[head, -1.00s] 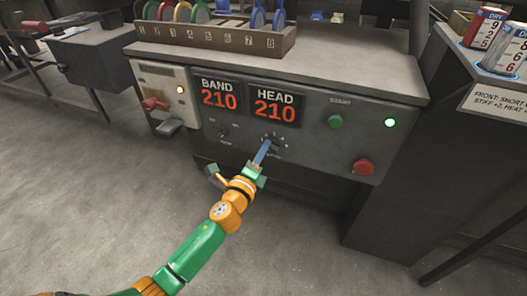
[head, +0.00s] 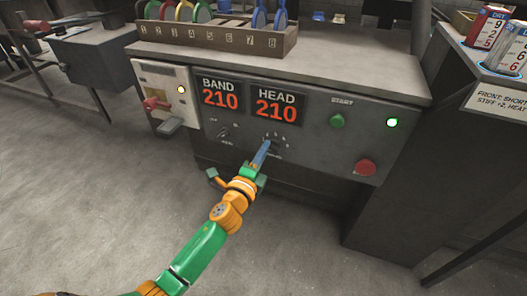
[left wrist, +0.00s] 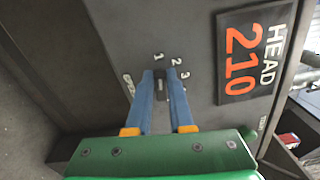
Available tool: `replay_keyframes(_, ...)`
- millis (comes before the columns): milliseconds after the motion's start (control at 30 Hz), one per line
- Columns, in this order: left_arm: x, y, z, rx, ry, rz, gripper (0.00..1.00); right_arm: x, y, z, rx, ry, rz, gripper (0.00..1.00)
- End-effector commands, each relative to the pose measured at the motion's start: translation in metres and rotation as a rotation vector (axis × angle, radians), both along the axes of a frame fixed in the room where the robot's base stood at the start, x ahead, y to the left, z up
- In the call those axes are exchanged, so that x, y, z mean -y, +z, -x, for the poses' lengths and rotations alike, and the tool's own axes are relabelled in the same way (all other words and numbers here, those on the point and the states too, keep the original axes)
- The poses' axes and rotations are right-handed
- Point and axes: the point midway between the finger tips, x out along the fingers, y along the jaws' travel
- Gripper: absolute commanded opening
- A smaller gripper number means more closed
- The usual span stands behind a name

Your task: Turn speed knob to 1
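The speed knob (left wrist: 163,86) is a small dark knob on the grey control panel, under the HEAD display. Small white numbers, including 2 and 3, stand around it in the left wrist view. My left gripper (head: 265,146) reaches up to it from below. In the left wrist view my blue fingers (left wrist: 161,78) lie on both sides of the knob and seem to touch it. The fingers hide much of the knob, so I cannot tell which number it points to. My right gripper is in neither view.
The panel also holds the BAND display (head: 220,93) and HEAD display (head: 276,106), both reading 210. A second dark knob (head: 224,133) sits to the left.

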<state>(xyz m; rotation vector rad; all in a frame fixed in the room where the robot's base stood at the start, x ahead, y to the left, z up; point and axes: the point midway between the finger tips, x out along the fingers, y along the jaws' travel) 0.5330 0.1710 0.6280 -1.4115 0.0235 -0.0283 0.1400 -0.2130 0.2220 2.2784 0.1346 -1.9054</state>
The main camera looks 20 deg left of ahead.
Motion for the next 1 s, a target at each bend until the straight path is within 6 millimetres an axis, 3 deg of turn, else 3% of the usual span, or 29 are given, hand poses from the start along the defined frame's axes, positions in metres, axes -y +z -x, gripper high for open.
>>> replay_keyframes(33, 0.0, -0.001, 0.0, -0.001, -0.001, 0.001, 0.31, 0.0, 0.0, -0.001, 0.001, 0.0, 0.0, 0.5)
replay_keyframes(100, 0.0, -0.001, 0.0, -0.001, 0.0, 0.001, 0.5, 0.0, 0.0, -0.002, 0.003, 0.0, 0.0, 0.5)
replay_keyframes(433, 0.0, -0.001, 0.003, -0.002, -0.001, 0.0, 0.5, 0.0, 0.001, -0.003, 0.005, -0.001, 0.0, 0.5)
replay_keyframes(800, -0.002, -0.001, 0.065, -0.003, -0.001, 0.001, 0.5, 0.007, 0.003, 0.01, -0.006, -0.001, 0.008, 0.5)
replay_keyframes(1000, -0.002, 0.0, 0.071, 0.0, -0.001, 0.0, 0.5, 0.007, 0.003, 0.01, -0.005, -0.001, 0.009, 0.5)
